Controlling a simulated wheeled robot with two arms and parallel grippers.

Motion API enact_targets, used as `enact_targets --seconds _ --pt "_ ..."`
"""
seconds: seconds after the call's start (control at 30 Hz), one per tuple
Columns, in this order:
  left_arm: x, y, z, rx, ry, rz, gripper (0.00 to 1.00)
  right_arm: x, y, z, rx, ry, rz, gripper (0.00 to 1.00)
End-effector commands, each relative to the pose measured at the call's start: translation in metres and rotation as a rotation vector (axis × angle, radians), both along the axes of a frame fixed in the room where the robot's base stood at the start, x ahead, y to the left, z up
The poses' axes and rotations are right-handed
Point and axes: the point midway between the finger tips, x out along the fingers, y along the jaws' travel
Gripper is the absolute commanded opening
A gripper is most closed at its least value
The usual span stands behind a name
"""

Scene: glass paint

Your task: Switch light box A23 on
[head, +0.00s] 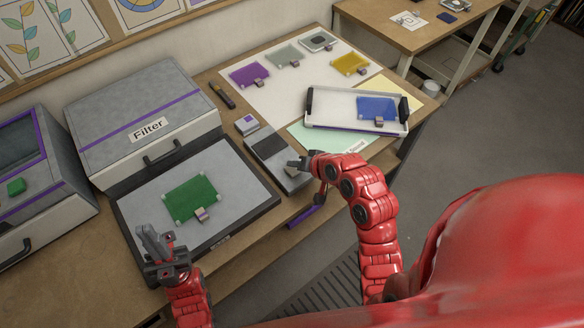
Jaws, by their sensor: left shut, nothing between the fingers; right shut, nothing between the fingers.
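No label reading A23 is legible, so I cannot tell for certain which thing is light box A23. A low box with a dark top and a grey end (268,150) lies on the bench right of the pull-out tray. My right gripper (296,163) is shut and empty, with its tips at the grey end of this box; I cannot tell if they touch. It hides part of that end. My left gripper (152,237) is shut and empty over the front left corner of the grey tray (240,180). A green glass plate (190,198) with a small tag lies on the tray.
The Filter box (145,95) stands behind the tray, another grey machine (35,175) at left. A white sheet (285,85) holds several coloured plates. A white frame tray (335,100) with a blue plate (378,108) stands near the right bench edge.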

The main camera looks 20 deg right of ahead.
Motion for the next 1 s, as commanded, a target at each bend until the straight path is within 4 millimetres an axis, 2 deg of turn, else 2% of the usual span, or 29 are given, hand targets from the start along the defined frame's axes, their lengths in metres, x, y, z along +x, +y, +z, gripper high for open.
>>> enact_targets --seconds 1.0 --pt "0.0000 0.0000 -0.0057 0.000 0.000 0.000 0.00 -0.0001 0.0000 -0.0095 0.000 0.000 0.000 0.00"
